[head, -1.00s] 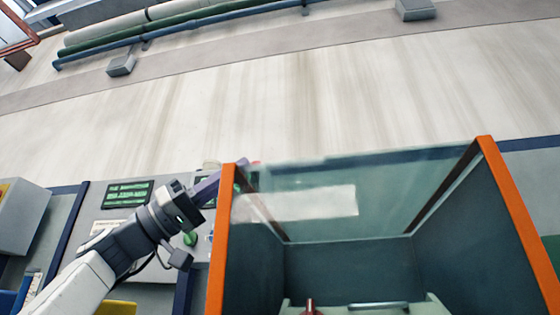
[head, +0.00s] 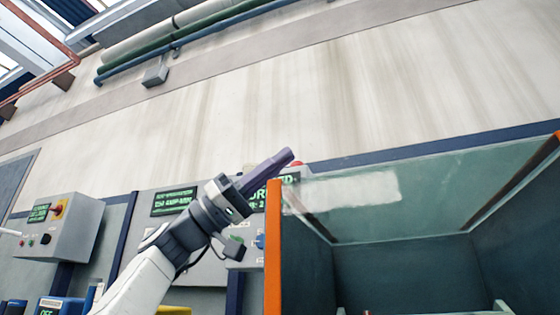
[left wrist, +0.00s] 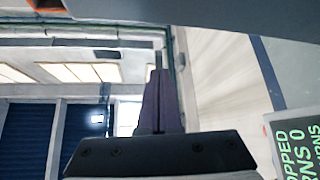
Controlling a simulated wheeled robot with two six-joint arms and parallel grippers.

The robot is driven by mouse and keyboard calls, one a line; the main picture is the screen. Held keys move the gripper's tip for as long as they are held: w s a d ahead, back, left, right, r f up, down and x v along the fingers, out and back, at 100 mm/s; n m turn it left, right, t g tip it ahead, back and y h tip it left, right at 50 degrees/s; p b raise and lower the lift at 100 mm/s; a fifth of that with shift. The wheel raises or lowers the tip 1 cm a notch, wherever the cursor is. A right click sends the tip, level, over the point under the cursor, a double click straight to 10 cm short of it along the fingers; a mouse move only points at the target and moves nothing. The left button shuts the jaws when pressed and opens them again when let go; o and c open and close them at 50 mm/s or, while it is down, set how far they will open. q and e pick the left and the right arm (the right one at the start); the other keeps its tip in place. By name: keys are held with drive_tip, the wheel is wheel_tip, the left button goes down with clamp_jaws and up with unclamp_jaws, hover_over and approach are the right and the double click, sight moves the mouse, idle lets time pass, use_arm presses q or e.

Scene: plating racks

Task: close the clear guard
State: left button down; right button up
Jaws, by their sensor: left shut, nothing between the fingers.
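The clear guard (head: 420,195) is a see-through pane with a whitish reflection, at the right of the head view. It spans the top of a dark box with orange front edges (head: 274,250). My left gripper (head: 288,155) is just left of the guard and above the box's left orange edge. Its purple fingers are together and hold nothing, and they point up and to the right. The fingers also show in the left wrist view (left wrist: 158,85), with the guard out of sight there. I cannot tell from the head view whether they touch the guard. My right gripper is not in view.
A grey panel with green-lit displays (head: 175,200) stands behind my left arm. A grey control box (head: 62,228) with a yellow and red switch is at the left. Pipes (head: 190,30) run along the pale wall. Open space lies above the box.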

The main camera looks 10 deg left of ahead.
use_arm(q)
drive_tip(key=w+b+v, duration=0.1)
drive_tip(key=b+v, duration=0.2)
drive_tip(key=v, duration=0.7)
drive_tip(key=shift+w+d+b, duration=0.15)
drive_tip(key=shift+b, duration=0.2)
drive_tip(key=shift+f, duration=0.1)
